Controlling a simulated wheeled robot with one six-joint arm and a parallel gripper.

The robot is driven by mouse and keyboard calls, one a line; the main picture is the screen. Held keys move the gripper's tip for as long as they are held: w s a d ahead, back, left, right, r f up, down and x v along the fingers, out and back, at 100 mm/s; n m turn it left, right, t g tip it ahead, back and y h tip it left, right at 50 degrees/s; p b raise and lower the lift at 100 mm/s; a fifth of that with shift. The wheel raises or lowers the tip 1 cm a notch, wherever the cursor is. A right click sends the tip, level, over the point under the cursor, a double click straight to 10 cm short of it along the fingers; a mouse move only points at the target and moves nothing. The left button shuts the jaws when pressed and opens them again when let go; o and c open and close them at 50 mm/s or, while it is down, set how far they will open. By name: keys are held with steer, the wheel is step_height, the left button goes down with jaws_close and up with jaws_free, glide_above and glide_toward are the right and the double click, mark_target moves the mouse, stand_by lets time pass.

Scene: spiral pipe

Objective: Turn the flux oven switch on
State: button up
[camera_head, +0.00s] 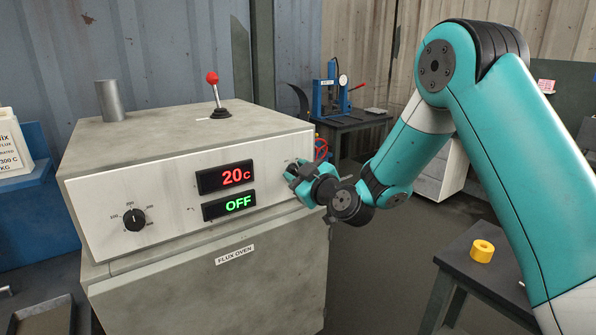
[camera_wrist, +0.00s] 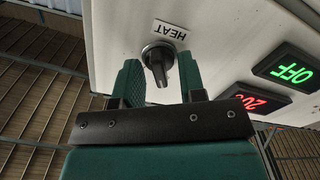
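The grey flux oven (camera_head: 130,178) stands at left in the head view. Its green display (camera_head: 229,205) reads OFF, and the red one (camera_head: 225,177) reads 20c. In the wrist view, a dark switch knob (camera_wrist: 157,60) sits below a HEAT label (camera_wrist: 169,30) on the panel. My gripper (camera_head: 297,172) is at the right end of the oven's front panel, hiding the knob in the head view. In the wrist view, its green fingers (camera_wrist: 161,80) stand apart on either side of the knob. A small gap shows on the right; contact on the left is unclear.
A round temperature dial (camera_head: 134,219) is on the panel's left. A red-tipped lever (camera_head: 212,95) and a metal cylinder (camera_head: 110,100) stand on the oven's top. A dark table with a yellow ring (camera_head: 481,251) is at right. The floor between is clear.

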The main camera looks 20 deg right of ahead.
steer(key=c, duration=0.6)
steer(key=shift+o, duration=0.2)
steer(key=shift+f+m, duration=0.1)
steer(key=shift+m, duration=0.3)
steer(key=m+b, duration=0.3)
steer(key=m, duration=0.8)
steer(key=shift+d+b, duration=0.15)
steer(key=shift+b, duration=0.2)
steer(key=o, duration=0.6)
steer(key=shift+c, duration=0.2)
